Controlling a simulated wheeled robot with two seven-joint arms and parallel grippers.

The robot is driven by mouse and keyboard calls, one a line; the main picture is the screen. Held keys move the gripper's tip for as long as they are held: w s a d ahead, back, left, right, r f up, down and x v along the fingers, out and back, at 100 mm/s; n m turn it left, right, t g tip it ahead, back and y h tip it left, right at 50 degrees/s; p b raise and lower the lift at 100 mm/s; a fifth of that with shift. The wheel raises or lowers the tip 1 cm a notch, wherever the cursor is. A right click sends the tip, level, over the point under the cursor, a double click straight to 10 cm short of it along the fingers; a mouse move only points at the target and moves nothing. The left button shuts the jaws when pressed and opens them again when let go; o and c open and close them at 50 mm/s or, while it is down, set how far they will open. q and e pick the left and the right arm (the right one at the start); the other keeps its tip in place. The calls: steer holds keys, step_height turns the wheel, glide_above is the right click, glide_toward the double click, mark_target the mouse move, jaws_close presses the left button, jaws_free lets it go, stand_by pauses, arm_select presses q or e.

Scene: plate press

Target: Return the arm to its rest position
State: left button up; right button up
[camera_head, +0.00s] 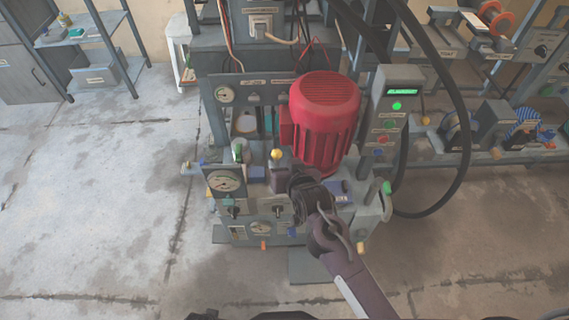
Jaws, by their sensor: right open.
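My right arm comes in from the lower right, and my right gripper (284,178) is at the front of the plate press (240,75), below and left of the red motor (324,105). The gripper is small and dark against the machine; its fingers point up and away, close to a yellow-topped knob (276,154). I cannot tell whether it touches the knob, and I see nothing held in it. The arm hides part of the lower front panel. My left gripper is not in view.
A control box (390,110) with a green display and coloured buttons stands right of the motor. Thick black hoses loop down beside it. Shelves with equipment (490,130) are at the right, and a shelf rack (95,70) at the back left. The concrete floor (90,220) is clear at left.

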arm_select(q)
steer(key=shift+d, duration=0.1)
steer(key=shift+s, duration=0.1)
arm_select(e)
steer(key=s+d+f+n+g+h+p, duration=0.1)
steer(key=s+d+f+g+p, duration=0.3)
steer(key=s+f, duration=0.7)
steer(key=s+d+f+g+h+p, duration=0.15)
steer(key=s+d+f, duration=0.55)
steer(key=f, duration=0.7)
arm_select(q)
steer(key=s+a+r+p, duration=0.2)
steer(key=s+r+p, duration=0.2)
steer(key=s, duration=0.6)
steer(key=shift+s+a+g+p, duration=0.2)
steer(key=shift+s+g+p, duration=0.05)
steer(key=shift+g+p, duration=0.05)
arm_select(e)
steer(key=s+d+f+g, duration=0.1)
steer(key=s+d+f, duration=0.2)
steer(key=s, duration=0.5)
steer(key=s+d+f+g, duration=0.2)
steer(key=s+d, duration=0.1)
steer(key=s, duration=0.6)
steer(key=s+d+f+g+h, duration=0.1)
steer(key=s+d+f+g, duration=0.1)
steer(key=s, duration=0.6)
steer(key=shift+s+d+f, duration=0.25)
steer(key=shift+d+f, duration=0.55)
steer(key=shift+d, duration=0.1)
